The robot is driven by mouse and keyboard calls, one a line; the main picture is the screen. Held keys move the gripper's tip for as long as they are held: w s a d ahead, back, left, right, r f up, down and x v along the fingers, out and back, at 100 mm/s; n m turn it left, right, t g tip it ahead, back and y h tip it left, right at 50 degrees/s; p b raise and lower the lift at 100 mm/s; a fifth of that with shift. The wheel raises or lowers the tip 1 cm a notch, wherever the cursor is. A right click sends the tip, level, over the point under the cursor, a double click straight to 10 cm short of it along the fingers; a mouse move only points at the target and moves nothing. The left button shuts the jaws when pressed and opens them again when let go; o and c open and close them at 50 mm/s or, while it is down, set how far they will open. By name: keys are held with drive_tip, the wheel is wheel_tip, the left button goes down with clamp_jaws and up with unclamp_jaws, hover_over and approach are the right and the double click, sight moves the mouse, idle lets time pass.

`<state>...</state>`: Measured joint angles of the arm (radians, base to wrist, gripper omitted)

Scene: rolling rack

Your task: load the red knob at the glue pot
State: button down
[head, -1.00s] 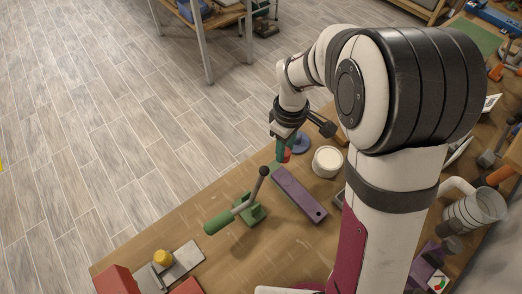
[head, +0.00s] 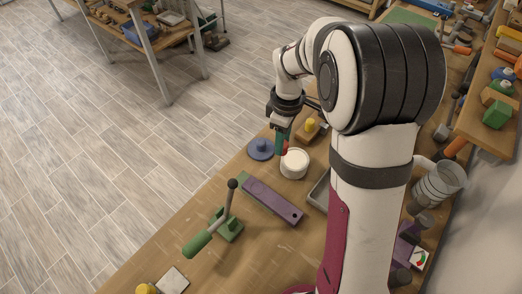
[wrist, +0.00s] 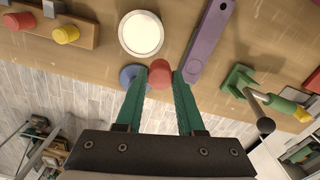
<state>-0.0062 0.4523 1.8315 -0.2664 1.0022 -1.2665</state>
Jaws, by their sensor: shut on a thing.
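My gripper (wrist: 160,76) is shut on the red knob (wrist: 159,74), which sits between the green fingertips in the wrist view. In the head view my gripper (head: 282,145) is above the bench, close to the white round glue pot (head: 295,164). The red knob (head: 285,150) shows only as a small patch there, partly hidden by the fingers. The pot (wrist: 141,34) also shows in the wrist view, just beyond the knob, with a pale round top. The knob appears held above the bench; I cannot tell whether it touches the pot.
A blue disc-based piece (head: 261,149) stands left of the pot. A wooden block (wrist: 38,28) with red and yellow knobs is near. A purple bar (head: 272,202) and a green toggle clamp (head: 228,226) with an upright lever stand nearer.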

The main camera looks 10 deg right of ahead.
drive_tip(key=shift+w+d+f, duration=0.25)
drive_tip(key=shift+d+f, duration=0.5)
drive_tip(key=shift+f, duration=0.2)
drive_tip(key=shift+w+d+f, duration=0.2)
drive_tip(key=shift+d+f, duration=0.55)
drive_tip(key=shift+f, duration=0.2)
drive_tip(key=shift+w+d+f, duration=0.25)
drive_tip(key=shift+d+f, duration=0.5)
drive_tip(key=shift+f, duration=0.2)
drive_tip(key=shift+f, duration=0.55)
drive_tip(key=shift+r, duration=0.1)
wheel_tip(320, 180, up, 7)
idle(0.6)
